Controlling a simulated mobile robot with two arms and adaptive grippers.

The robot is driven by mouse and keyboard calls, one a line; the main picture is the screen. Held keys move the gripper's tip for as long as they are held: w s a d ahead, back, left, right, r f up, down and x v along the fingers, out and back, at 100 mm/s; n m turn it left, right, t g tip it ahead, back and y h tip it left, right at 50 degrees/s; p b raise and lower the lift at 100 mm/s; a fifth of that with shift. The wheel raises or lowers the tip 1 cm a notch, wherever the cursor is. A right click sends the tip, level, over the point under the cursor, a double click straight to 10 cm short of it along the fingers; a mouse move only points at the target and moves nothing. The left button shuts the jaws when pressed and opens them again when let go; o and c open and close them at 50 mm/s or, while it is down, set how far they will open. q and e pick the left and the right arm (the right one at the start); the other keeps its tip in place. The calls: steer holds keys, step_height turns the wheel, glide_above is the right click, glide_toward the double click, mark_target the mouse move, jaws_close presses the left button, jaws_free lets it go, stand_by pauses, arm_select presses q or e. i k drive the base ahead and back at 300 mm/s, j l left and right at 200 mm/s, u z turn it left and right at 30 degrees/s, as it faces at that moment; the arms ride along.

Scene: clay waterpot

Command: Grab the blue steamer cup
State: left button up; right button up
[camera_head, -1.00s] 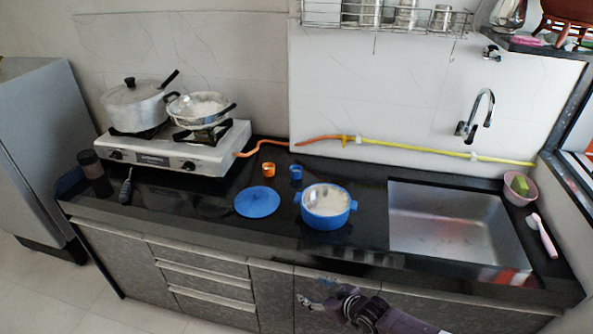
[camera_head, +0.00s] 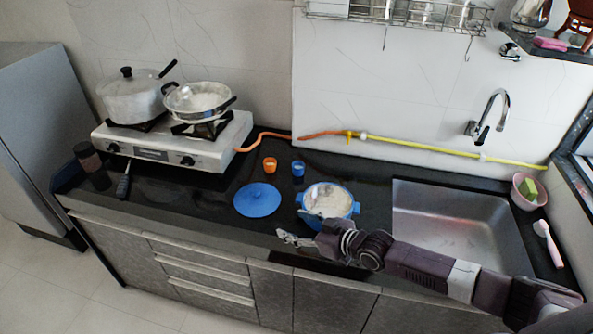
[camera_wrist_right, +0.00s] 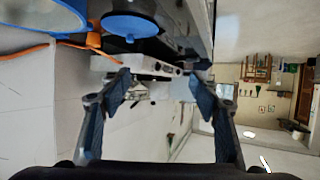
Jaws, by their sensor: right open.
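The small blue cup (camera_head: 298,169) stands upright on the black counter in the head view, just right of a small orange cup (camera_head: 270,165). A blue pot (camera_head: 350,208) with pale contents stands in front and to the right of it. A round blue lid (camera_head: 257,201) lies to the left of the pot. My right gripper (camera_head: 296,238) is open and empty near the counter's front edge, in front of the pot and apart from the blue cup. Its two open fingers also show in the right wrist view (camera_wrist_right: 161,88). My left gripper is not in view.
A stove (camera_head: 165,149) with a lidded pot (camera_head: 134,97) and a pan (camera_head: 200,101) stands on the left. The sink (camera_head: 445,232) is on the right. An orange hose (camera_head: 262,137) runs behind the cups. Bare counter lies around the blue cup.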

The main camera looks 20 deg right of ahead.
mark_target(298, 166)
steer(key=i+l, duration=1)
